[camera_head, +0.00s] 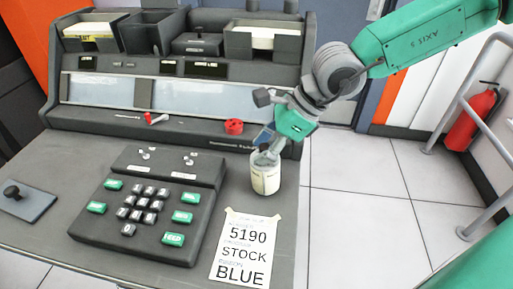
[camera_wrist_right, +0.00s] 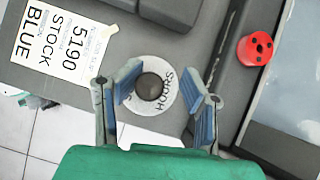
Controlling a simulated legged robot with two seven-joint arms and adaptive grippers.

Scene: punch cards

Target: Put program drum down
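The cream cylinder (camera_head: 265,180), apparently the program drum, is upright at the right side of the desk and looks to be standing on it. The right wrist view shows its top from above as a pale lettered disc (camera_wrist_right: 165,99) with a dark round centre. My right gripper (camera_head: 264,152) is just above the cylinder's top. In the right wrist view its two blue-padded fingers (camera_wrist_right: 166,94) are apart on either side of the disc, with a visible gap on the right. My left gripper is not in view.
A paper sign (camera_head: 243,248) lies left of and in front of the cylinder. A keypad (camera_head: 150,210) is further left. A red round part (camera_head: 234,126) is on the console ledge behind. The desk's right edge is close to the cylinder, with tiled floor (camera_head: 345,215) beyond.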

